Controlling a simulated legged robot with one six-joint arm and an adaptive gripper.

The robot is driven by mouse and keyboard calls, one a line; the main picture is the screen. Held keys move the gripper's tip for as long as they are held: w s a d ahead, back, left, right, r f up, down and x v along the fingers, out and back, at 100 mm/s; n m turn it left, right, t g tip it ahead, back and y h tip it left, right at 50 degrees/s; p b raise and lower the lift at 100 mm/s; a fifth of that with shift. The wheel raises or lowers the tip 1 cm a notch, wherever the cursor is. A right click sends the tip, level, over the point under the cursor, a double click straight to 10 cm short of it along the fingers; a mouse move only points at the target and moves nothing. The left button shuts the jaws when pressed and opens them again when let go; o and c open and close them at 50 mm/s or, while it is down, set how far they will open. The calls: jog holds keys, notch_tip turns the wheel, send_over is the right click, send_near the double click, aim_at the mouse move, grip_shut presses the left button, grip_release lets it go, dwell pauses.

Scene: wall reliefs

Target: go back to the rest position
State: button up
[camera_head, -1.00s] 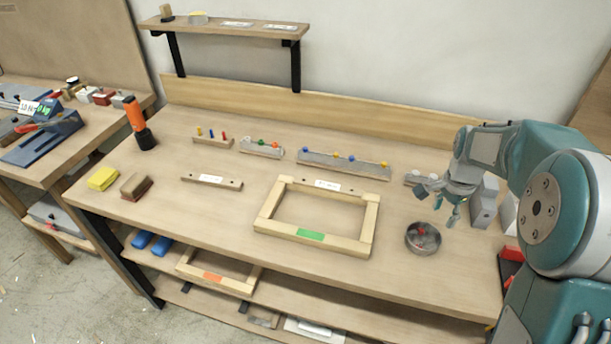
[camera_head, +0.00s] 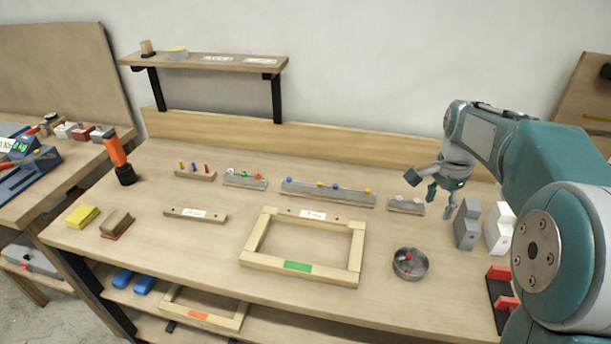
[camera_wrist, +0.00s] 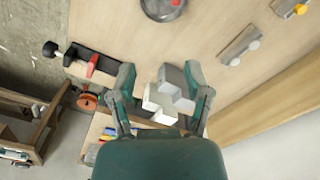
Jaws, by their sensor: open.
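My gripper (camera_head: 440,198) is open and empty above the right part of the workbench (camera_head: 215,245). Its fingers point down, with nothing between them in the head view. In the wrist view my gripper (camera_wrist: 160,95) has its two fingers spread apart, and grey and white stepped blocks show beyond and between them. In the head view the grey block (camera_head: 467,226) and the white block (camera_head: 499,230) stand on the bench just right of the gripper, apart from it.
A round metal dish (camera_head: 410,264) with a red piece stands in front of the gripper. A wooden frame (camera_head: 357,250) with a green label lies mid-bench. Grey strips with coloured knobs (camera_head: 327,193) line the back. A red and black holder (camera_head: 502,290) sits at the right edge.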

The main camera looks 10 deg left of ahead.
jog(key=s+r+n+t, duration=0.1)
jog(key=s+n, duration=0.4)
jog(key=s, duration=0.9)
jog(key=s+r+n+t, duration=0.2)
jog(key=s+n+t, duration=0.2)
jog(key=s, duration=0.9)
jog(key=shift+s+r+n+t, duration=0.3)
jog(key=shift+s+n, duration=0.1)
jog(key=shift+n, duration=0.8)
